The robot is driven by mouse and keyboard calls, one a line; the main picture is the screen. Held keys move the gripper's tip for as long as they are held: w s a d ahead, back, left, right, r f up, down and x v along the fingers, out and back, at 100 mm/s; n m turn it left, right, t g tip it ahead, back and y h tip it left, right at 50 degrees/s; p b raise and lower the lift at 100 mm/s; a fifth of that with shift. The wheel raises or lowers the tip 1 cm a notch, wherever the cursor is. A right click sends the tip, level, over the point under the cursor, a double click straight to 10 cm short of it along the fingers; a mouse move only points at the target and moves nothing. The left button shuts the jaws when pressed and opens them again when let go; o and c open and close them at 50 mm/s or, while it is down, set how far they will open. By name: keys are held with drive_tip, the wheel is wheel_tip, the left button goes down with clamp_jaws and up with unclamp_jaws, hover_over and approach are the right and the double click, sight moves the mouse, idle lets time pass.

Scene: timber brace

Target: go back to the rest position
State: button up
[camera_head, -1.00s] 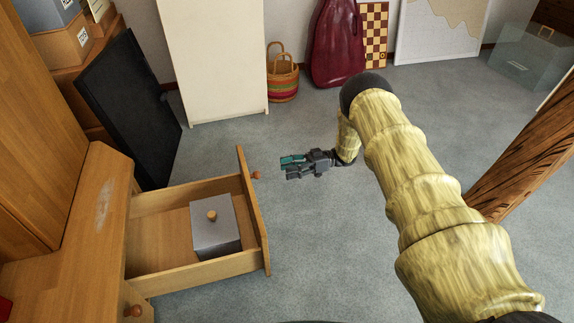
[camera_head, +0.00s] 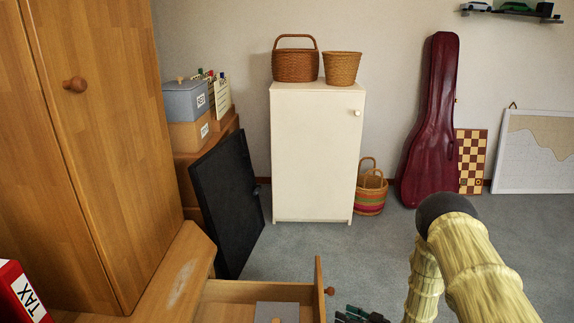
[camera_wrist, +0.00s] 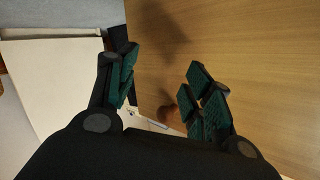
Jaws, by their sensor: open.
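My gripper (camera_head: 360,316) is at the bottom edge of the head view, just right of the open drawer's front panel (camera_head: 319,288) and its round wooden knob (camera_head: 329,291). The head view cuts it off partly. In the wrist view my gripper (camera_wrist: 160,78) has its two green-padded fingers spread apart, with nothing held between them. A wooden panel (camera_wrist: 240,45) fills the right of that view, and a round brown knob (camera_wrist: 168,114) shows between the fingers. A grey box (camera_head: 277,312) sits in the open drawer, mostly cut off.
A white cabinet (camera_head: 315,160) with baskets on top, a striped basket (camera_head: 370,195) and a red instrument case (camera_head: 432,120) stand at the back. Grey carpet (camera_head: 300,243) is clear between.

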drive_tip(key=s+f+m+g+h+p, duration=0.1)
drive_tip(key=s+m+g+h, duration=0.15)
drive_tip(key=s, duration=0.85)
drive_tip(key=s+d+f+m+g+h+p, duration=0.15)
drive_tip(key=s+h, duration=0.25)
drive_tip(key=s, duration=0.7)
drive_tip(key=s+f+m+g+h, duration=0.1)
drive_tip(key=s+g+h, duration=0.2)
drive_tip(key=s, duration=0.8)
drive_tip(key=s+r+m+g+h+p, duration=0.1)
drive_tip(key=s+r+g+h, duration=0.3)
drive_tip(key=s, duration=0.9)
wheel_tip(320, 180, up, 38)
drive_tip(key=t+y+p, duration=0.1)
drive_tip(key=y+p, duration=0.1)
drive_tip(key=p, duration=3.5)
drive_tip(key=shift+w+d+f, duration=0.15)
drive_tip(key=shift+w+d, duration=0.15)
drive_tip(key=shift+d, duration=0.05)
